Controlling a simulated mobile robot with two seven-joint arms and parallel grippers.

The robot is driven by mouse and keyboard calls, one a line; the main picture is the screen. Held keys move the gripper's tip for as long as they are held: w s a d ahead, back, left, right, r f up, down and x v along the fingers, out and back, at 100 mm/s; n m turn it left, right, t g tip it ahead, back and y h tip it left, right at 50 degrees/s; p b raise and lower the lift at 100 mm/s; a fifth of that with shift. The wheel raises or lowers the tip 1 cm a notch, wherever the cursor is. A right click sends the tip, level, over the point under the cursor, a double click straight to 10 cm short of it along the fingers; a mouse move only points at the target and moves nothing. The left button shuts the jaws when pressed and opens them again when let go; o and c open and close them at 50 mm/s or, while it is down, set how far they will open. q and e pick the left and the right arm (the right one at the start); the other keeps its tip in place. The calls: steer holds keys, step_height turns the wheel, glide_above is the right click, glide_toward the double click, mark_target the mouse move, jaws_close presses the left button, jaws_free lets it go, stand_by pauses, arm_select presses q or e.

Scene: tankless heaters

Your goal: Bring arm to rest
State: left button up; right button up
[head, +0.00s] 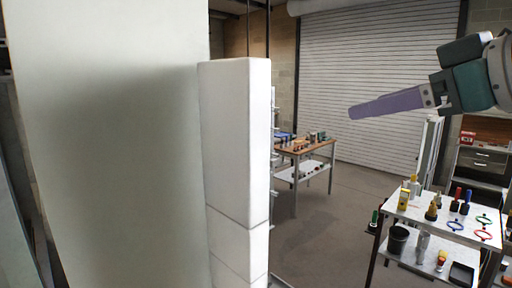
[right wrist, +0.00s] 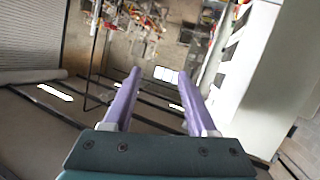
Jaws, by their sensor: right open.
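My right gripper (head: 385,103) comes in from the right edge of the head view, raised in the air with its purple fingers pointing left. In the right wrist view, its two purple fingers (right wrist: 160,88) stand wide apart with nothing between them, so it is open and empty. In the head view it is apart from the white box-shaped unit (head: 233,140) at the centre. My left gripper is not in view.
A pale flat panel (head: 110,130) fills the left of the head view. A white cart (head: 418,208) with bottles and tools stands at lower right. A wooden-topped table (head: 318,150) stands farther back, before a roller door (head: 375,70). The floor (head: 325,220) between is clear.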

steer(key=s+d+f+g+h, duration=0.1)
steer(key=s+d+f+h, duration=0.15)
steer(key=f, duration=0.25)
steer(key=s+d+f+g+h, duration=0.1)
steer(key=s+f, duration=0.2)
steer(key=f, duration=0.2)
steer(key=s+d+f+n+g+h, duration=0.1)
steer(key=s+d+f+g+h, duration=0.3)
steer(key=s+d, duration=0.55)
steer(key=s+d+f+g+h, duration=0.2)
steer(key=s+d+f+h, duration=0.4)
steer(key=s, duration=0.6)
steer(key=s+a+f+m+y, duration=0.1)
steer(key=a+f+m+y, duration=0.1)
steer(key=a, duration=0.6)
steer(key=s+a+f+m+g+y, duration=0.1)
steer(key=a+f+m+y, duration=0.2)
steer(key=a, duration=0.5)
steer(key=shift+s+a+f+m+g+y, duration=0.15)
steer(key=shift+s+a+m+g+y, duration=0.15)
steer(key=shift+m+y, duration=0.7)
